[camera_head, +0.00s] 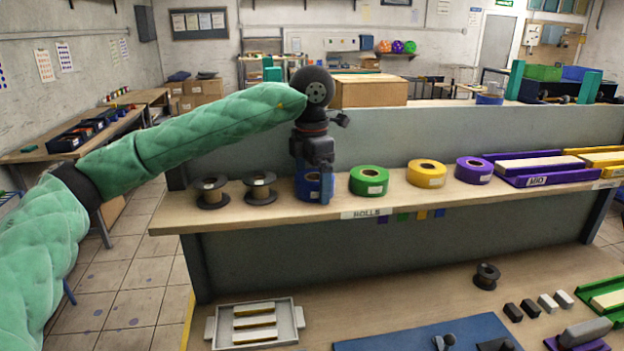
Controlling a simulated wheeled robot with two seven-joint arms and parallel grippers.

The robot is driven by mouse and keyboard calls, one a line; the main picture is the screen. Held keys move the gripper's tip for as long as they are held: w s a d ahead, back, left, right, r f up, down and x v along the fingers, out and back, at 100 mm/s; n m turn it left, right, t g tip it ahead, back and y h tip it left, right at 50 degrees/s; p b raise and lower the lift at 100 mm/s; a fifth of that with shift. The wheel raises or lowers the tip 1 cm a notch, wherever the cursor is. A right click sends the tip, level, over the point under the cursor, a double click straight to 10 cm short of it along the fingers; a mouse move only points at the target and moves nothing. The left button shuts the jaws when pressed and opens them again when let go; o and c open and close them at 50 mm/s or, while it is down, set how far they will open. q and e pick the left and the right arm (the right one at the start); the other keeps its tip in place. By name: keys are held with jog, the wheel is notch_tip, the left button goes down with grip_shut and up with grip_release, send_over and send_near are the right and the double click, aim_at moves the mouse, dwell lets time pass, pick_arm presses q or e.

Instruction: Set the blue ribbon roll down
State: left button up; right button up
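The blue ribbon roll (308,187) is at the shelf labelled ROLLS, left of the green roll. Its base appears at or very near the shelf surface; a small gap cannot be ruled out. My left gripper (313,180) points down at the roll from above. One finger covers part of the roll's front and right side. The frame does not show whether the fingers press on the roll or stand loose around it. The roll's top is mostly hidden by the gripper. My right gripper is out of view.
On the shelf (420,195) stand two dark spools (211,191) to the left, and a green roll (369,181), yellow roll (427,173) and purple roll (474,170) to the right. A grey panel (440,133) rises behind. A tray (291,318) lies on the lower table.

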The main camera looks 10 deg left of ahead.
pick_arm(q)
jog(key=shift+d, duration=0.1)
jog(key=shift+r, duration=0.45)
jog(key=shift+r+b, duration=0.45)
jog(key=shift+r, duration=0.45)
notch_tip(320, 180, up, 10)
jog(key=b, duration=0.2)
jog(key=shift+f, duration=0.25)
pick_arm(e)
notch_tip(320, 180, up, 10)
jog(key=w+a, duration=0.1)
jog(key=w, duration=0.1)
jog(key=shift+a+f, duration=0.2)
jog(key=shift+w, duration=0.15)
